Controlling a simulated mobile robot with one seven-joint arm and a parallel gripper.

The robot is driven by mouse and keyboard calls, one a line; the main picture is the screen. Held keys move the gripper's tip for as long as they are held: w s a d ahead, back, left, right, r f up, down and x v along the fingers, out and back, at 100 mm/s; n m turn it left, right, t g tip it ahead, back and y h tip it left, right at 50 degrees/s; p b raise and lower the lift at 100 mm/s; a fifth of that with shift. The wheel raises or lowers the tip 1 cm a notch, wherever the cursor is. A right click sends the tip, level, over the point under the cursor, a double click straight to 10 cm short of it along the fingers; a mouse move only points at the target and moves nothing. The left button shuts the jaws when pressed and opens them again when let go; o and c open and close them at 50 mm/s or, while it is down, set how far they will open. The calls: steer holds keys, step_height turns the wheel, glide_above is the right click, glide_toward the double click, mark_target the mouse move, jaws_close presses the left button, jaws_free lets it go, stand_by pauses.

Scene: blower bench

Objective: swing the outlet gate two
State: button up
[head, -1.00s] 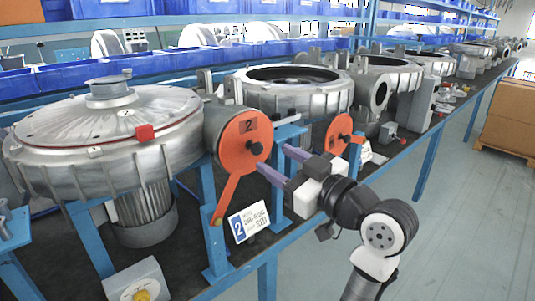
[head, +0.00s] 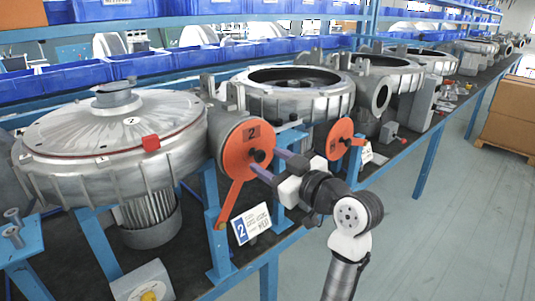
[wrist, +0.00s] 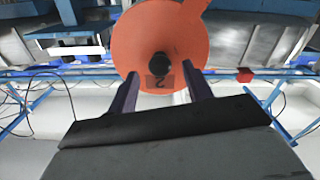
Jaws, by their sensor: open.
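The outlet gate two is an orange disc marked 2 (head: 247,138) with a black centre knob and a long orange lever arm (head: 229,203) hanging down and slightly left. It covers the outlet of the nearest blower (head: 110,160). In the wrist view the disc (wrist: 135,50) appears upside down, its black knob (wrist: 161,61) between and beyond the fingers. My gripper (head: 264,169) is open in front of the disc, its purple fingers pointing at the knob area. In the wrist view the gripper (wrist: 160,88) has nothing between its fingertips. Whether the fingers touch the disc cannot be told.
A second orange gate (head: 340,139) is on the blower behind. A number 2 sign (head: 251,222) stands below the disc. A grey box with a yellow knob (head: 142,283) sits at the front. Blue posts (head: 216,225) stand close by. The aisle floor at right (head: 440,230) is clear.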

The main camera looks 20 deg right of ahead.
steer(key=shift+x, duration=0.8)
jaws_close()
